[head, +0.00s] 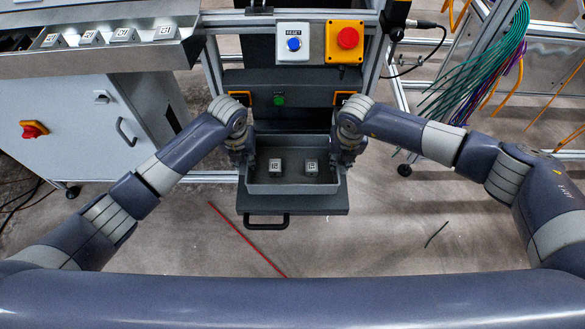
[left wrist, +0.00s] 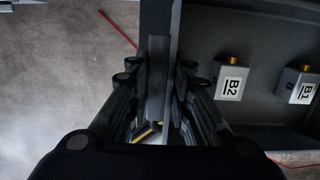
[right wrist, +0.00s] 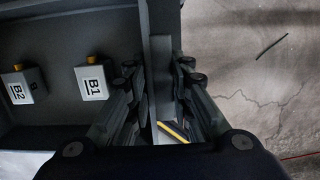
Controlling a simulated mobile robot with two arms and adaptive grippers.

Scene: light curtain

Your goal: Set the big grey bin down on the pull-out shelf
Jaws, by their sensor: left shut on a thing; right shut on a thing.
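The big grey bin (head: 292,188) is level over the dark pull-out shelf (head: 330,205) in the head view, with two small labelled blocks inside. I cannot tell whether its base touches the shelf. My left gripper (head: 243,158) is shut on the bin's left wall; the left wrist view shows the fingers on both sides of that wall (left wrist: 174,60). My right gripper (head: 345,158) is shut on the bin's right wall, also seen between the fingers in the right wrist view (right wrist: 145,50). The blocks B2 (left wrist: 232,83) and B1 (right wrist: 91,83) stand on the bin's floor.
The shelf's black handle (head: 266,222) sticks out in front. Behind the bin is a panel with a green button (head: 279,99), below a blue reset button (head: 294,44) and a red emergency button (head: 347,38). A cabinet (head: 90,125) stands left; cables (head: 485,70) hang right.

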